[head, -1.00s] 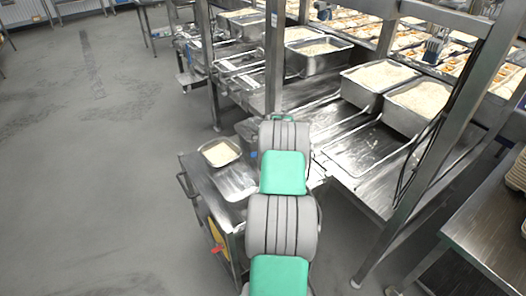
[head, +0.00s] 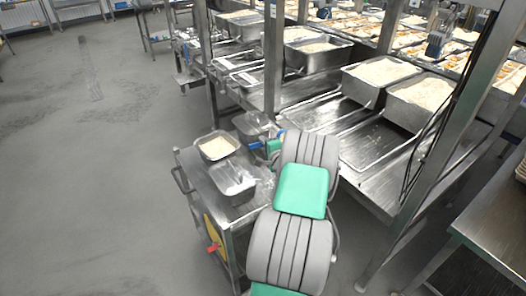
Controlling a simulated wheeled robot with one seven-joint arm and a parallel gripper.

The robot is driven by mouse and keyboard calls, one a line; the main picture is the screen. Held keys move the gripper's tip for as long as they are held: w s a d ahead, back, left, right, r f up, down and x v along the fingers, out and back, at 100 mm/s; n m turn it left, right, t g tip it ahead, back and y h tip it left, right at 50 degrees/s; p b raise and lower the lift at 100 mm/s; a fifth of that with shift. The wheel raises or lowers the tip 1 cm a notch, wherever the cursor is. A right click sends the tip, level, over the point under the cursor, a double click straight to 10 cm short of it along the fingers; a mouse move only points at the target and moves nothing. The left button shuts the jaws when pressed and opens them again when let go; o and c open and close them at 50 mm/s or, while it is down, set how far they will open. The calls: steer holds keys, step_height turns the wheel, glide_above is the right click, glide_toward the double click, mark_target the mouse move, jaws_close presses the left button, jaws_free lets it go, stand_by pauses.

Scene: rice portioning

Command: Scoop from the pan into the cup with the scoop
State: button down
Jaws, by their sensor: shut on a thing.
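A shallow metal pan of rice (head: 217,147) sits on the top of a small steel cart, left of my arm. My gripper (head: 265,149) shows only as a small dark part at the far end of my arm, just right of the pan; the arm hides most of it. It is shut on a blue piece (head: 275,145), which looks like the handle of the scoop. The scoop's bowl cannot be made out. I cannot pick out the cup.
An empty shiny tray (head: 233,181) lies in front of the pan on the cart (head: 196,182). A clear container (head: 250,124) stands behind. Deep rice pans (head: 378,72) fill the steel counter at right, beside upright posts (head: 274,60). The floor at left is open.

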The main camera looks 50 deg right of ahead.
steer(key=shift+s+a+f+t+h+b, duration=0.25)
steer(key=shift+t+b, duration=0.4)
steer(key=shift+b, duration=1.75)
steer(key=shift+s+d+t+h+b, duration=0.1)
steer(key=shift+t+h+b, duration=0.4)
steer(key=shift+b, duration=1.9)
steer(key=t+b, duration=0.1)
steer(key=b, duration=0.1)
steer(key=shift+r+b, duration=0.2)
steer(key=shift+b, duration=0.1)
steer(key=shift+r, duration=0.25)
steer(key=shift+g, duration=0.45)
step_height(320, 180, up, 6)
steer(key=p, duration=0.9)
steer(key=shift+a, duration=0.1)
steer(key=shift+g+y+p, duration=0.35)
steer(key=shift+g+p, duration=0.05)
steer(key=shift+p, duration=0.7)
